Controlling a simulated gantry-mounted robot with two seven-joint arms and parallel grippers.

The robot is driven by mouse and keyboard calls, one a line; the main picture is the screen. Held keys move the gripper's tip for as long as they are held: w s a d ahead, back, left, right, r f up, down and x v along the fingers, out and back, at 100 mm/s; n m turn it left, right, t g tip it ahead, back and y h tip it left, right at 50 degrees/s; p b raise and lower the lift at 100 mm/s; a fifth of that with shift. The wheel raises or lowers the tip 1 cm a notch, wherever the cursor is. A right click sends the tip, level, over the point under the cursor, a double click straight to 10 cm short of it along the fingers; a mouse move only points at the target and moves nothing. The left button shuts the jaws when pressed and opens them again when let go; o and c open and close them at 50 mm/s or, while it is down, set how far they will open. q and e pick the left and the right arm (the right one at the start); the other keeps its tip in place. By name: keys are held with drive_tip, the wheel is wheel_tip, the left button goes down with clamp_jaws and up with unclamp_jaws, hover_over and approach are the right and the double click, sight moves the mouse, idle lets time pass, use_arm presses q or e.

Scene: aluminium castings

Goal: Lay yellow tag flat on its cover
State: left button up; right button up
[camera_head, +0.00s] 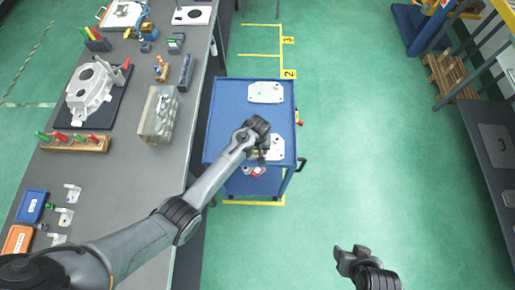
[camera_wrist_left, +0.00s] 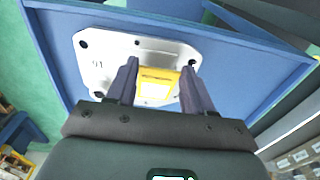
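The yellow tag (camera_wrist_left: 158,84) shows in the left wrist view between the two fingers of my left gripper (camera_wrist_left: 160,70), whose inner sides meet its edges. Behind it is a silver cover plate (camera_wrist_left: 107,56) with dark holes, lying on the blue cart top. In the head view my left gripper (camera_head: 261,152) is over this nearer cover (camera_head: 277,147) and hides part of it. Whether the tag touches the cover cannot be told. My right gripper (camera_head: 351,258) is low in the head view, away from the cart, and its finger opening is unclear.
The blue cart (camera_head: 228,117) carries another silver cover (camera_head: 265,92) at its far end. A red-and-white item (camera_head: 254,171) shows near its front. The grey bench (camera_head: 128,168) on the left holds castings and tools. Green floor right of the cart is clear.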

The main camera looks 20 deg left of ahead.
use_arm(q)
drive_tip(key=o, duration=0.5)
drive_tip(key=shift+o, duration=0.2)
wheel_tip(320, 180, up, 11)
drive_tip(key=p, duration=0.1)
drive_tip(key=shift+s, duration=0.25)
drive_tip(key=shift+d+f, duration=0.1)
